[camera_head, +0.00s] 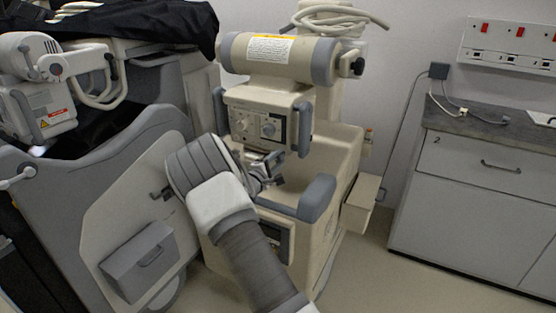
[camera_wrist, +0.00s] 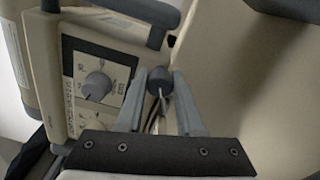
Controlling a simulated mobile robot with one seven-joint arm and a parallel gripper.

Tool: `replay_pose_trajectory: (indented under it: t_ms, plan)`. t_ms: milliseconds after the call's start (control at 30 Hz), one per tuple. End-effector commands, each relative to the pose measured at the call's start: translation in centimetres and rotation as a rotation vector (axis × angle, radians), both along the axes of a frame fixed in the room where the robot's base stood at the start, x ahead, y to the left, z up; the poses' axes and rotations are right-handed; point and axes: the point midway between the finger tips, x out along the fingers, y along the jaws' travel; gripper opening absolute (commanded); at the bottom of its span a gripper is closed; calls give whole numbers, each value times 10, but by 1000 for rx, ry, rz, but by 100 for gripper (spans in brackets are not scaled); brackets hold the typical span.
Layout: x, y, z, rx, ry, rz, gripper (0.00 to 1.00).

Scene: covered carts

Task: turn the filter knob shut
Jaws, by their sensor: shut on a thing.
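A dark round knob (camera_wrist: 157,82) with a pale line on its face shows in the wrist view. It sits between the two fingers of my gripper (camera_wrist: 160,90), which is shut on it. In the head view my gripper (camera_head: 270,168) is at the front of the beige cart, just below the control panel (camera_head: 250,122). A second, grey knob (camera_wrist: 97,86) is on that panel, left of my fingers and apart from them; it also shows in the head view (camera_head: 268,130). No readable label tells which knob is the filter knob.
The beige machine (camera_head: 335,150) carries a cylinder (camera_head: 285,55) above the panel and a grey handle (camera_head: 317,198) close right of my gripper. A grey covered cart (camera_head: 130,215) stands at left. A counter (camera_head: 480,190) is at right, with free floor before it.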

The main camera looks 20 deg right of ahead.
Motion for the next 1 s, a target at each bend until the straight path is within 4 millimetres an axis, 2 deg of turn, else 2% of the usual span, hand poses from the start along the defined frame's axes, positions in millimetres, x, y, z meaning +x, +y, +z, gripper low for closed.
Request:
replay_pose_trajectory:
  t_ms: [33, 67, 200, 500, 633, 767, 1000]
  plan:
    - [0, 0, 0, 2, -3, -1, 0]
    - [0, 0, 0, 2, -3, -1, 40]
    - [0, 0, 0, 1, -2, -1, 65]
    - [0, 0, 0, 0, -1, -1, 66]
    - [-6, 8, 0, 2, 1, 0, 66]
    - [-19, 26, 2, 2, 1, 1, 66]
    - [-56, 73, 2, 1, 2, 4, 66]
